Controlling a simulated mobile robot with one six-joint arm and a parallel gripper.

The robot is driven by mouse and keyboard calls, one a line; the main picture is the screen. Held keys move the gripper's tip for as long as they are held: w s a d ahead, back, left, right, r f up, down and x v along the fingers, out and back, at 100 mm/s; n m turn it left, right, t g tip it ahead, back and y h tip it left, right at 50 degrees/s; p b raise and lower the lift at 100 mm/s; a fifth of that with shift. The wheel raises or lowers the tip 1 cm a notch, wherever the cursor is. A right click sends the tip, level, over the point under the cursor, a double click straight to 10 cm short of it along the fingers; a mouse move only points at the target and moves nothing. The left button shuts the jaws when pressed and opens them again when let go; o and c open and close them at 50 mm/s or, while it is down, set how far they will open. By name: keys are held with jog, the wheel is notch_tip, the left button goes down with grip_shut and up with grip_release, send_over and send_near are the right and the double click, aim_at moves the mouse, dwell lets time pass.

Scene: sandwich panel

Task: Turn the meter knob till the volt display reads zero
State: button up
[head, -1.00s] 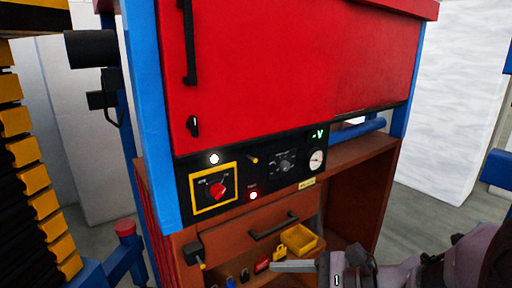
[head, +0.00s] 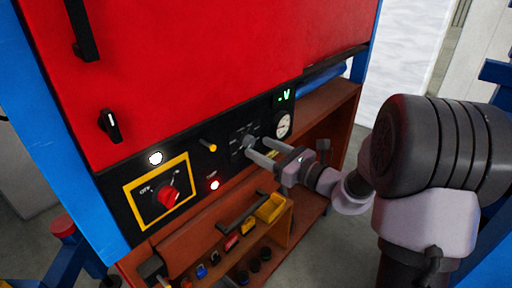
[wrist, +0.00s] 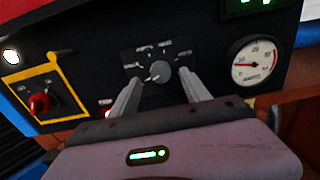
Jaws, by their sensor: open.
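The meter knob is a small round grey knob (wrist: 160,72) on a dark labelled plate of the black panel. In the head view the knob (head: 249,142) is partly behind my finger. The volt display (head: 284,96) shows a green "V" with a mark before it; its digits are too small to read. In the wrist view only the lower edge of the display (wrist: 247,3) shows. My gripper (head: 254,148) is open, its two fingers pointing at the panel. In the wrist view the fingertips of my gripper (wrist: 165,80) lie left and right below the knob; contact cannot be told.
A round dial gauge (head: 284,126) is right of the knob. A red rotary switch (head: 167,196) in a yellow frame, a yellow-tipped lever (head: 208,145) and a lit red lamp (head: 214,185) are to its left. An open drawer (head: 285,222) with a yellow bin (head: 270,207) juts out below.

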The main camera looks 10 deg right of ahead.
aim_at(249, 142)
jog(key=shift+x, duration=1.45)
grip_shut()
jog(key=shift+r+m+p, duration=0.1)
jog(key=shift+m+p, duration=0.2)
jog(key=shift+p, duration=0.1)
jog(key=shift+r+m+p, duration=0.1)
jog(key=shift+m+p, duration=0.5)
jog(key=shift+p, duration=0.25)
jog(key=m+p, duration=0.3)
jog(key=p, duration=0.1)
jog(key=m+p, duration=0.3)
jog(key=p, duration=0.1)
jog(key=shift+d+m, duration=0.1)
jog(key=shift+m, duration=0.3)
jog(key=shift+f, duration=0.2)
